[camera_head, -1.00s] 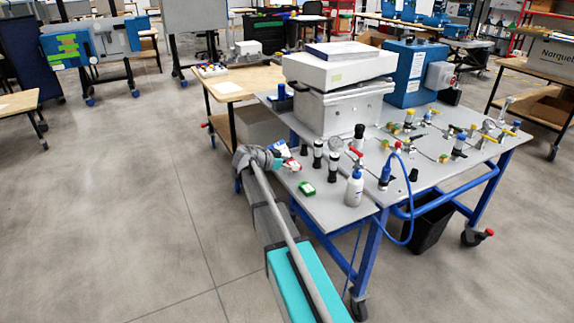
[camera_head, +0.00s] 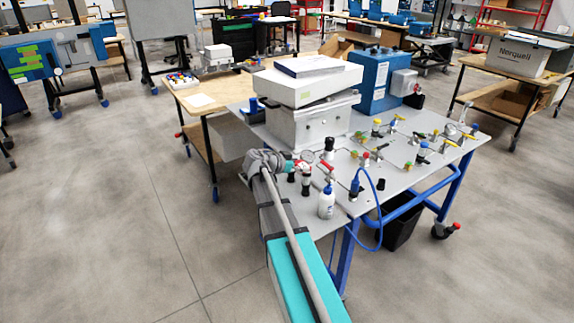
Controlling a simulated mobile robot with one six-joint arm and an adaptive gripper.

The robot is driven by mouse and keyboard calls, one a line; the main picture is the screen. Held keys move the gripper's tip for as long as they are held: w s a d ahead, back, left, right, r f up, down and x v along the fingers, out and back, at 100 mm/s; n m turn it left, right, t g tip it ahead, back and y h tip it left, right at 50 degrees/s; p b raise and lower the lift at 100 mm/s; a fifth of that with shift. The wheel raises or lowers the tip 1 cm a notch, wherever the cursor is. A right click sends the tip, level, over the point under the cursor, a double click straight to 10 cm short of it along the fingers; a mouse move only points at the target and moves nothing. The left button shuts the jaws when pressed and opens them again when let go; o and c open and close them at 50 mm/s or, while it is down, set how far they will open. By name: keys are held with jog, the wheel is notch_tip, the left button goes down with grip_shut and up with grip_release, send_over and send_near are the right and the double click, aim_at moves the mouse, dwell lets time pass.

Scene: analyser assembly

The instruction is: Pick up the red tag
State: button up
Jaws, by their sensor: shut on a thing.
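My gripper (camera_head: 284,164) is at the far end of my arm, over the left part of the grey worktop. Its teal fingertips are small in the picture. It is shut on a small red piece, which I take to be the red tag (camera_head: 301,166), mostly hidden by the fingers and hard to make out. I cannot tell how far the tag is above the worktop. Black-capped fittings stand just right of and in front of the gripper.
The grey worktop (camera_head: 345,208) on its blue frame carries several valves and fittings, a white bottle (camera_head: 326,202) with a blue top and a blue hose (camera_head: 379,222). A large grey box (camera_head: 305,122) stands behind. The floor to the left is clear.

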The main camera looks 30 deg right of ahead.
aim_at(303, 165)
jog(key=shift+s+d+r, duration=0.15)
jog(key=shift+s+d, duration=0.15)
dwell(0.5)
jog(key=shift+r, duration=0.1)
notch_tip(303, 165, up, 9)
jog(key=p, duration=0.9)
dwell(0.4)
jog(key=shift+d, duration=0.1)
